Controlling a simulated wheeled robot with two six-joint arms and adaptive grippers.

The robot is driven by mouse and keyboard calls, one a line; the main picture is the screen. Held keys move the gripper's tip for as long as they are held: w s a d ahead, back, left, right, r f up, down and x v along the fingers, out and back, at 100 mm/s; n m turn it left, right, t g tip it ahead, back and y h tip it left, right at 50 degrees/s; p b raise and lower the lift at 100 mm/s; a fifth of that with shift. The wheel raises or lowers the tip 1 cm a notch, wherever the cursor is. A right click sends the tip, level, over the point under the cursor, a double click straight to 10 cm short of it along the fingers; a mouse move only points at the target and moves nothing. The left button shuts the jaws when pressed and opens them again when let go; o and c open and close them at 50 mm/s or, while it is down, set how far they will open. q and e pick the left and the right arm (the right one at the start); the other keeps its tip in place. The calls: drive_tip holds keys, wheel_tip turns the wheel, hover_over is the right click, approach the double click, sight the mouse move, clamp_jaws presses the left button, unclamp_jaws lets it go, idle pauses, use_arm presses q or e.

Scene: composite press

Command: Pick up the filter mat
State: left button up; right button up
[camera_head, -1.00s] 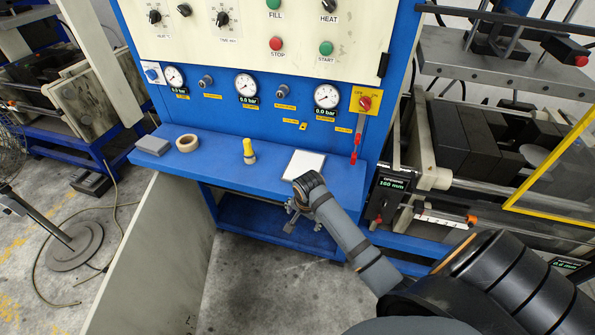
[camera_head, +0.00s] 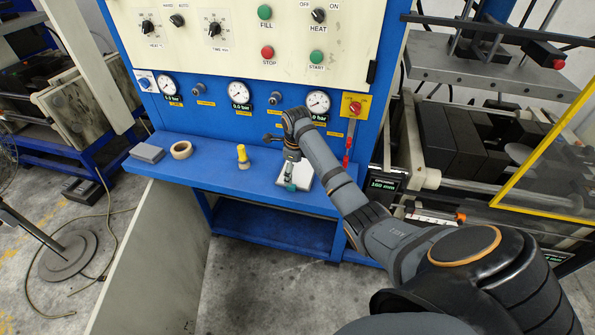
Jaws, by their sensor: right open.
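The filter mat (camera_head: 306,176) appears to be the flat white square lying on the blue shelf (camera_head: 215,167) below the gauges. My right gripper (camera_head: 290,184) points down over it, with its fingers open. The gripper and wrist hide part of the mat. I cannot tell whether the fingertips touch it. My left gripper is not in view.
A yellow-topped small tool (camera_head: 242,154), a tape roll (camera_head: 182,150) and a grey block (camera_head: 148,153) stand left of the mat on the shelf. The blue panel with gauges rises behind. A red lever (camera_head: 347,145) is close on the right.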

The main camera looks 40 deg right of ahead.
sight(297, 172)
drive_tip(key=shift+w+d+f, duration=0.1)
drive_tip(key=shift+w+f, duration=0.05)
drive_tip(key=shift+f, duration=0.4)
drive_tip(key=shift+f+p, duration=0.15)
drive_tip(key=shift+p, duration=0.15)
drive_tip(key=f+p, duration=0.1)
drive_tip(key=f, duration=0.2)
drive_tip(key=shift+w+f+p, duration=0.2)
drive_tip(key=shift+f+p, duration=0.2)
drive_tip(key=shift+w+f, duration=0.15)
drive_tip(key=shift+f, duration=0.35)
clamp_jaws()
drive_tip(key=shift+s+r, duration=0.1)
drive_tip(key=shift+s, duration=0.1)
